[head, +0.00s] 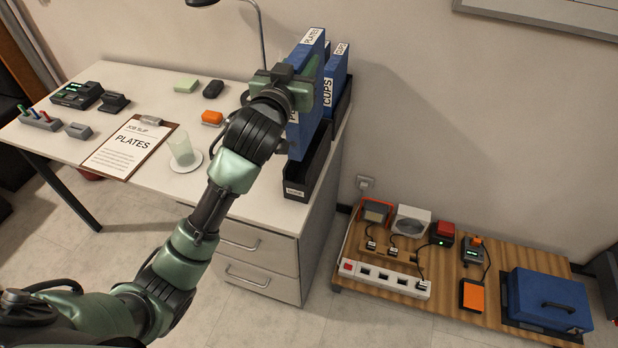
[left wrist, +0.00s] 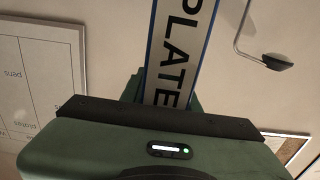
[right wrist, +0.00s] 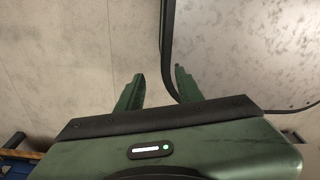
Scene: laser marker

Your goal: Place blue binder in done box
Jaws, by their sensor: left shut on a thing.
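My left gripper (head: 298,88) is shut on a blue binder (head: 298,142) labelled PLATES, and holds it upright at the desk's right end. The PLATES spine also shows between the fingers in the left wrist view (left wrist: 178,50). The binder's lower end is at the black box (head: 312,172) with a small front label too small to read; I cannot tell whether it touches the box floor. Other blue binders labelled CUPS (head: 329,92) stand upright just behind it. My right gripper (right wrist: 157,88) is open and empty in the right wrist view, away from the desk.
On the white desk (head: 235,190) are a clipboard (head: 125,146) reading PLATES, a cup (head: 181,147) on a saucer, an orange item (head: 212,117) and a lamp (head: 258,35). A low wooden platform (head: 450,290) with devices and a blue case (head: 548,300) is at right.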

